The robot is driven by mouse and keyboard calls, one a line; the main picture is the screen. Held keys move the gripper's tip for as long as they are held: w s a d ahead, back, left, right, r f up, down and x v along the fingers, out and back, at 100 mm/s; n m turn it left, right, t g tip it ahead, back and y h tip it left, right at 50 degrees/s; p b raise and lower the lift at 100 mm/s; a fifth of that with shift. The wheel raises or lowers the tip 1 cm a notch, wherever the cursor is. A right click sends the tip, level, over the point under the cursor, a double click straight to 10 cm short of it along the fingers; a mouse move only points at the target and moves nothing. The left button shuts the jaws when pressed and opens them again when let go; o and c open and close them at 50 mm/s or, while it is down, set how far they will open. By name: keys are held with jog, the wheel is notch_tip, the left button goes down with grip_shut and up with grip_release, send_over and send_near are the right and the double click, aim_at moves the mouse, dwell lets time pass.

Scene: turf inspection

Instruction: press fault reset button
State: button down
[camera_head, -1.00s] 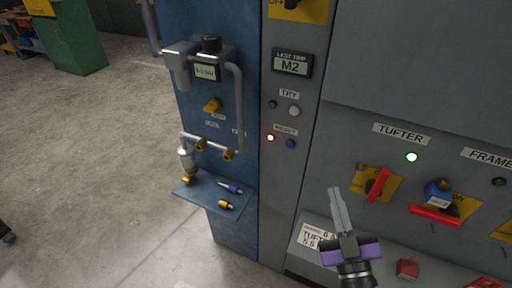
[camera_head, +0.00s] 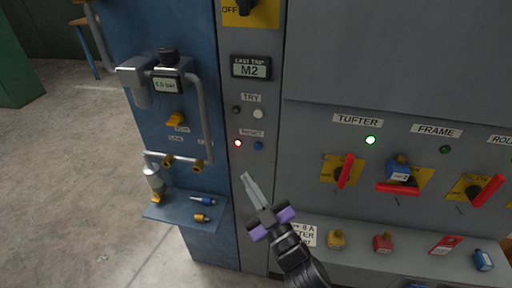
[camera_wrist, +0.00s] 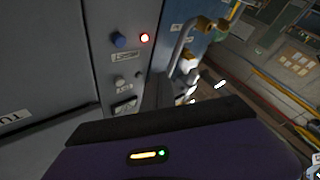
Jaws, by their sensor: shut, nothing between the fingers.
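The blue reset button (camera_head: 259,145) sits on the narrow grey panel strip, right of a lit red lamp (camera_head: 238,143) and under a small label. My gripper (camera_head: 246,177) is shut and empty, with its fingertips below and slightly left of the button in the head view, apart from it in the picture. In the wrist view the blue button (camera_wrist: 118,40) shows at upper left beside the glowing red lamp (camera_wrist: 145,38). The wrist housing covers the lower part of that view, and the fingertips are not clear there.
A white TRY button (camera_head: 258,114) and the M2 display (camera_head: 251,68) are above. Left is a blue panel with pipes and a small shelf (camera_head: 172,213). Right are red switch handles (camera_head: 346,171) and a ledge with several padlocks (camera_head: 383,243).

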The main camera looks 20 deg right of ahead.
jog(key=shift+w+d+p, duration=0.55)
jog(key=shift+w+d, duration=0.3)
jog(key=shift+w, duration=0.3)
jog(key=shift+w+d+p, duration=0.5)
jog(key=shift+w+d, duration=0.4)
jog(key=shift+w, duration=0.3)
jog(key=shift+w+d+p, duration=0.55)
jog(key=shift+w+d, duration=0.3)
jog(key=shift+w, duration=0.3)
jog(key=shift+w+d, duration=0.25)
jog(key=shift+w, duration=0.05)
jog(key=shift+w+d+p, duration=0.3)
jog(key=shift+w, duration=0.1)
jog(key=shift+s+a, duration=0.15)
dwell(0.5)
jog(key=shift+s+a, duration=0.4)
jog(key=shift+s, duration=0.2)
jog(key=shift+s+a+b, duration=0.35)
jog(key=shift+s+a, duration=0.4)
jog(key=shift+s, duration=0.25)
jog(key=shift+s+a+b, duration=0.3)
jog(key=shift+s+a, duration=0.45)
jog(key=shift+s, duration=0.25)
